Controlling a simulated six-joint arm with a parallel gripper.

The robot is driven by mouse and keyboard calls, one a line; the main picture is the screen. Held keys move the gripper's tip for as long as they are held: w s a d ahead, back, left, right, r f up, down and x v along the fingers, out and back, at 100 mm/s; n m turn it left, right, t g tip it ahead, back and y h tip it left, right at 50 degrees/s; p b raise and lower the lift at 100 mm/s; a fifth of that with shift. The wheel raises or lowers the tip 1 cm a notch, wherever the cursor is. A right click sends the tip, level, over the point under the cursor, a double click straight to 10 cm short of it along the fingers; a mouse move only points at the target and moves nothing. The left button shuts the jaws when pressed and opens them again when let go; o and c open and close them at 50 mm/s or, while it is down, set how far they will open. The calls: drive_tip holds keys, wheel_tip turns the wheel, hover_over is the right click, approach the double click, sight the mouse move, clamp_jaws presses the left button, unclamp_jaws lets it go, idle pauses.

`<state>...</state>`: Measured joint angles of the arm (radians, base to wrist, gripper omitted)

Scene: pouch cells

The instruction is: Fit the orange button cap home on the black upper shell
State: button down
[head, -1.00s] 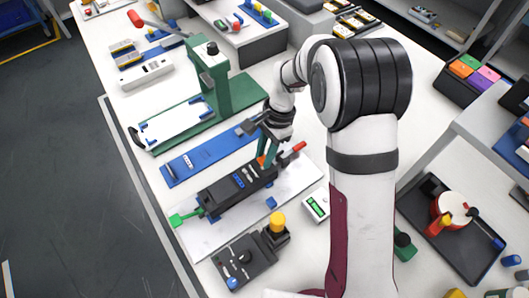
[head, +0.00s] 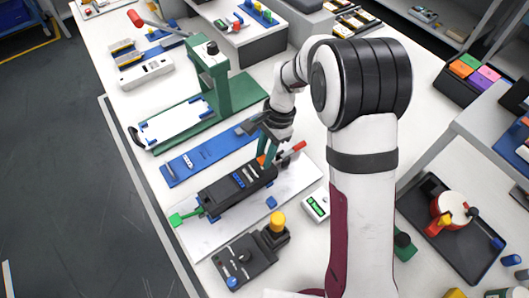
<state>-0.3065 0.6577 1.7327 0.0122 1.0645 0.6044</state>
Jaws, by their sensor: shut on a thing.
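The black upper shell (head: 226,193) lies on a white board in the middle of the bench, clamped between a green handle at its left end and a red handle at its right end. My gripper (head: 268,155) is at the right end of the shell, fingers pointing down. It is shut on the small orange button cap (head: 261,159), which shows only as a sliver between the fingers. The cap is at or just above the shell's top face; whether it touches or is seated, I cannot tell.
A blue plate (head: 205,162) lies behind the shell, with a green press (head: 222,85) farther back. A black box with a yellow button (head: 277,221) and a small scale (head: 316,206) stand in front. The red clamp handle (head: 293,149) is close beside my gripper.

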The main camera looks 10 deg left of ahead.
drive_tip(key=shift+f, duration=0.75)
drive_tip(key=c, duration=0.6)
unclamp_jaws()
drive_tip(key=v, duration=1.6)
drive_tip(key=shift+s, duration=0.1)
